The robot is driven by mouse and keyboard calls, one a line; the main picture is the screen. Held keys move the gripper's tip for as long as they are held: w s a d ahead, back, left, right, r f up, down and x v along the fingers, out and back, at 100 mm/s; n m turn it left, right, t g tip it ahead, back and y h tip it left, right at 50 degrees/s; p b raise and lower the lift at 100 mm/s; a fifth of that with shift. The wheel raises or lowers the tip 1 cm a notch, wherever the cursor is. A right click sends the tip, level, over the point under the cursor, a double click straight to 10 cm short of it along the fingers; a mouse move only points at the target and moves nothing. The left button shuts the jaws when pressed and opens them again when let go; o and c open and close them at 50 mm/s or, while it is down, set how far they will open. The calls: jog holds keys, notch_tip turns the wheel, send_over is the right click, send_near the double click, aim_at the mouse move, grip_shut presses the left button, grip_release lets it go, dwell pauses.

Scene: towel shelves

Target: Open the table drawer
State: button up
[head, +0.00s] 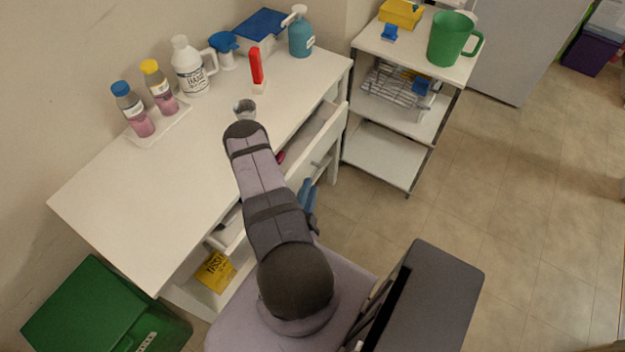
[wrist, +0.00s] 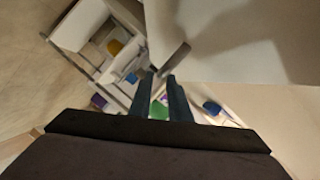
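The white table (head: 165,215) has a wide drawer (head: 318,160) on its front side, which stands partly open; a strip of its inside shows at both sides of my arm. A grey bar handle (head: 322,163) is on the drawer front and also shows in the wrist view (wrist: 174,60). My gripper's blue-grey fingers (head: 308,194) show beside my arm, just below the handle. In the wrist view my gripper (wrist: 160,76) is open, fingers apart, with the near end of the handle by the fingertips. I cannot tell whether they touch. My arm hides the drawer's middle.
Bottles, a red object (head: 256,67) and a small cup (head: 244,108) stand on the table. A shelf cart (head: 385,155) stands close at the right, with a green mug (head: 449,40) on top. A green bin (head: 95,315) is at the lower left. Floor at the right is clear.

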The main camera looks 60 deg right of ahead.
jog(key=b+x, duration=0.2)
jog(key=x, duration=0.1)
jog(key=shift+d, duration=0.2)
jog(key=shift+x, duration=0.75)
jog(key=shift+w+f, duration=0.1)
grip_shut()
